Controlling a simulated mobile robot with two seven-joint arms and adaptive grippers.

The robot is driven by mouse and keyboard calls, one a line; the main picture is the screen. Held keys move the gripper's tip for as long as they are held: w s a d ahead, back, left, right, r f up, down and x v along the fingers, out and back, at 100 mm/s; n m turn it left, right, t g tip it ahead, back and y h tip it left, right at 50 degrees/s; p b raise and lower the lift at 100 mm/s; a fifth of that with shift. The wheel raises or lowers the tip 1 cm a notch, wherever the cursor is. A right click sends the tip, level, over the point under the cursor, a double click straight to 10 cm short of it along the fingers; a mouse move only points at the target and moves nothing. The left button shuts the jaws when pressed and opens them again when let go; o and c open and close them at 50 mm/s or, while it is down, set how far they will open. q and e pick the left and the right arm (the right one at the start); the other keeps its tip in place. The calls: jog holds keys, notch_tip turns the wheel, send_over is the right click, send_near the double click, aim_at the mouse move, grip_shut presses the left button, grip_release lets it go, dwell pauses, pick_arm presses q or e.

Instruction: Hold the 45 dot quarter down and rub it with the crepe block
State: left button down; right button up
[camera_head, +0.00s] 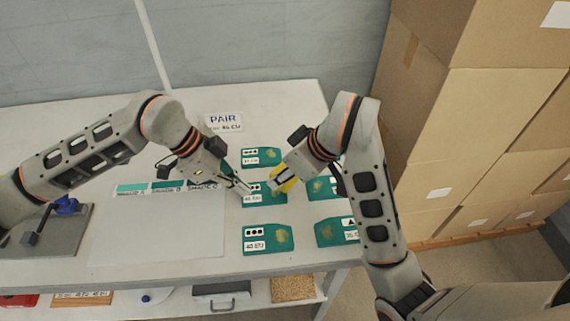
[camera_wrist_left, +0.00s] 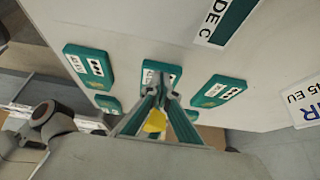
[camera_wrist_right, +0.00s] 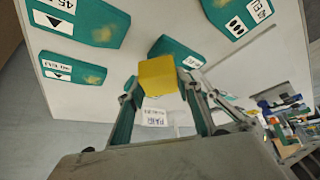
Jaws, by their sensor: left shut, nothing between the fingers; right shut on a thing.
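The quarter under my grippers is a teal piece (camera_head: 265,201) with a white dotted label that seems to read 45 EU. It lies flat in the middle of the left column of quarters, and also shows in the left wrist view (camera_wrist_left: 150,66). My left gripper (camera_head: 247,188) is shut and empty, its tips at the label end of this quarter; I cannot tell if they touch. My right gripper (camera_wrist_right: 157,82) is shut on the yellow crepe block (camera_wrist_right: 157,76), which is over the other end of the quarter (camera_head: 284,180). Contact there is unclear.
Other teal quarters lie close by: one behind (camera_head: 270,153), one in front (camera_head: 277,235), and two at the right, including one with a triangle label (camera_head: 329,226). A pale mat (camera_head: 150,240) lies left. Cardboard boxes (camera_head: 480,120) are stacked right.

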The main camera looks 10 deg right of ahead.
pick_arm(q)
jog(key=shift+s+a+f, duration=0.1)
jog(key=shift+f, duration=0.1)
pick_arm(e)
notch_tip(320, 180, down, 3)
jog(key=shift+r, duration=0.1)
jog(key=shift+a+f, duration=0.2)
jog(key=shift+a, duration=1.25)
jog(key=shift+c, duration=0.4)
jog(key=shift+d, duration=1.4)
jog(key=shift+a, duration=1.6)
jog(key=shift+d, duration=1.6)
jog(key=shift+a, duration=1.5)
jog(key=shift+r, duration=4.1)
pick_arm(q)
jog(key=shift+r, duration=0.1)
